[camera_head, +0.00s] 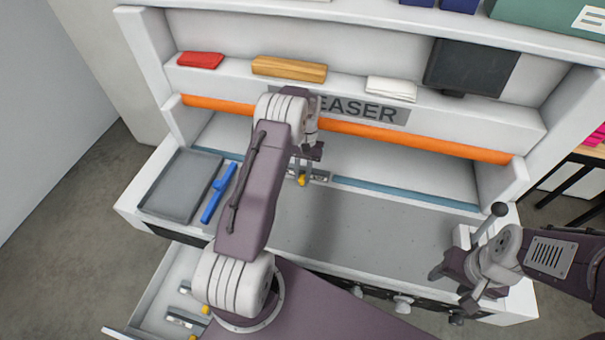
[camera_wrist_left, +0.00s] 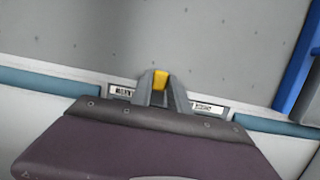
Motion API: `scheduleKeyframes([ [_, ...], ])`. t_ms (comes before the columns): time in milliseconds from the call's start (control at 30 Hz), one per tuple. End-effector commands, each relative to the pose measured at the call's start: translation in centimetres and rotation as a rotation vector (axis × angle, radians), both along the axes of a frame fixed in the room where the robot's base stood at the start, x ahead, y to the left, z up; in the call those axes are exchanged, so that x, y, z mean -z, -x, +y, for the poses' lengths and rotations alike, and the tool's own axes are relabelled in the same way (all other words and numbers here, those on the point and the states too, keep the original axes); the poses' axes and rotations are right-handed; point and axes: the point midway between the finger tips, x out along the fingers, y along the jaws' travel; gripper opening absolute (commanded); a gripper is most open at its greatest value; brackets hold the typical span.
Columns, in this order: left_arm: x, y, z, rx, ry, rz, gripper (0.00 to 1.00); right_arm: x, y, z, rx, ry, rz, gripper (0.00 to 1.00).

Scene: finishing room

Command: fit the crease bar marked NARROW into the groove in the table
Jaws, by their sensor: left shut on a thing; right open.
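My left gripper (camera_head: 302,176) is shut on the yellow knob of a metal crease bar (camera_head: 321,177) at the back of the grey table (camera_head: 370,225). In the left wrist view the gripper (camera_wrist_left: 161,92) pinches the yellow knob (camera_wrist_left: 160,77). The crease bar (camera_wrist_left: 209,107) lies in line with the blue-teal strip, between its two stretches. Its labels are too small to read surely. Whether it sits down in the groove or just above, I cannot tell; the gripper hides its middle. My right gripper (camera_head: 447,297) is open and empty at the table's front right.
An open drawer (camera_head: 150,318) at the lower left holds several bars with yellow knobs. A dark grey tray (camera_head: 180,186) and a blue tool (camera_head: 219,193) lie left on the table. A lever (camera_head: 489,222) stands near my right gripper. The middle table surface is clear.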

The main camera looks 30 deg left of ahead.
Motion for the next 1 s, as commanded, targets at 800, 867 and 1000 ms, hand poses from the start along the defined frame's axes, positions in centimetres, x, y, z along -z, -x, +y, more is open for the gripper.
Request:
scheduleKeyframes([
  [800,-5.6,-1.6,0.4,0.000,-0.002,-0.007,0.47,1.7,0.0,0.0,0.000,0.000,0.000,0.52],
  [867,-6.7,-1.8,0.4,0.000,-0.001,-0.005,0.47,1.8,0.0,0.0,0.000,0.000,0.000,0.52],
  [1000,-8.4,-2.2,0.5,0.000,-0.001,-0.003,0.47,1.9,0.0,0.0,0.000,0.000,0.000,0.52],
])
